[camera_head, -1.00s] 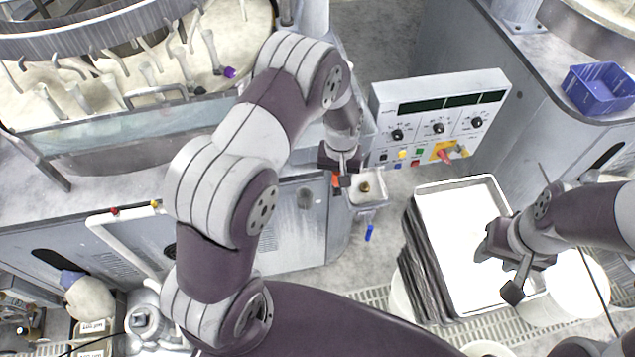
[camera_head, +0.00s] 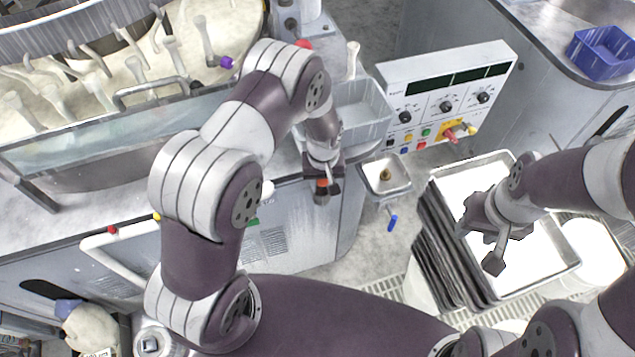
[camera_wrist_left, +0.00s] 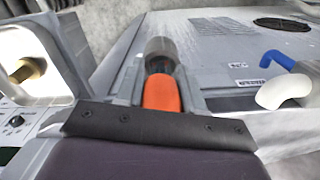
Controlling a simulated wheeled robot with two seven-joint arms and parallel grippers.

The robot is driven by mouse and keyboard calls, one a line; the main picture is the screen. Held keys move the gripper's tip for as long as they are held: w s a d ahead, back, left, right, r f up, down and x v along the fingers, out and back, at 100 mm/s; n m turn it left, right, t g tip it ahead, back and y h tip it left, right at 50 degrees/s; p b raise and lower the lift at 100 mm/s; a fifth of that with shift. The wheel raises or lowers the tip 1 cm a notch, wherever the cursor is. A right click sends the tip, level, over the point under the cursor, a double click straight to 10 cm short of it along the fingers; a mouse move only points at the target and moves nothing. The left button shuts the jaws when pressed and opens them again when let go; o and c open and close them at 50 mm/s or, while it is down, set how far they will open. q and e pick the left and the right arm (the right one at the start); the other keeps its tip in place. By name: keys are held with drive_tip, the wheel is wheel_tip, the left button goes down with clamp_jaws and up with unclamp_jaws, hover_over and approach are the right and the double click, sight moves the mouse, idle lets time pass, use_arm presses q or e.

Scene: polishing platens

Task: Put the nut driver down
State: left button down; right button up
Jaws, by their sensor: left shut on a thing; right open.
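The nut driver (camera_wrist_left: 162,93) has an orange handle and shows between the fingers of my left gripper in the left wrist view. My left gripper (camera_head: 322,190) is shut on it, in front of the grey cabinet's front face and left of a small metal tray (camera_head: 402,188). Only a bit of the orange handle shows in the head view; the rest is hidden by the gripper. My right gripper (camera_head: 488,248) is open and empty, over the large white tray (camera_head: 545,225) at the right.
A brass-coloured piece (camera_head: 386,174) sits in the small tray, with a blue handle (camera_head: 392,222) below. A control box (camera_head: 445,95) and a clear bin (camera_head: 362,110) stand behind. A blue basket (camera_head: 602,53) is at the far right. A white pipe (camera_head: 120,262) runs along the cabinet.

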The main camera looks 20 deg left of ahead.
use_arm(q)
drive_tip(key=shift+a+f, duration=0.2)
drive_tip(key=shift+f, duration=0.1)
drive_tip(key=c, duration=0.9)
unclamp_jaws()
drive_tip(key=shift+w+a, duration=0.15)
drive_tip(key=shift+w, duration=0.05)
drive_tip(key=shift+o, duration=0.9)
drive_tip(key=shift+s+d+r, duration=0.15)
drive_tip(key=shift+d+r, duration=0.05)
drive_tip(key=shift+w+r, duration=0.2)
drive_tip(key=shift+r, duration=0.1)
wheel_tip(320, 180, up, 11)
drive_tip(key=b, duration=0.2)
drive_tip(key=shift+b, duration=0.4)
drive_tip(key=s+a+r+m, duration=0.2)
drive_tip(key=s+a+r, duration=0.1)
drive_tip(key=s, duration=0.4)
drive_tip(key=s+a+r+m+t, duration=0.1)
drive_tip(key=s+a+r+m, duration=0.1)
drive_tip(key=s, duration=0.4)
drive_tip(key=shift+s+a+r, duration=0.4)
drive_tip(key=shift+a+r, duration=0.05)
drive_tip(key=shift+r, duration=0.05)
use_arm(e)
drive_tip(key=f, duration=0.3)
drive_tip(key=shift+w+a, duration=0.35)
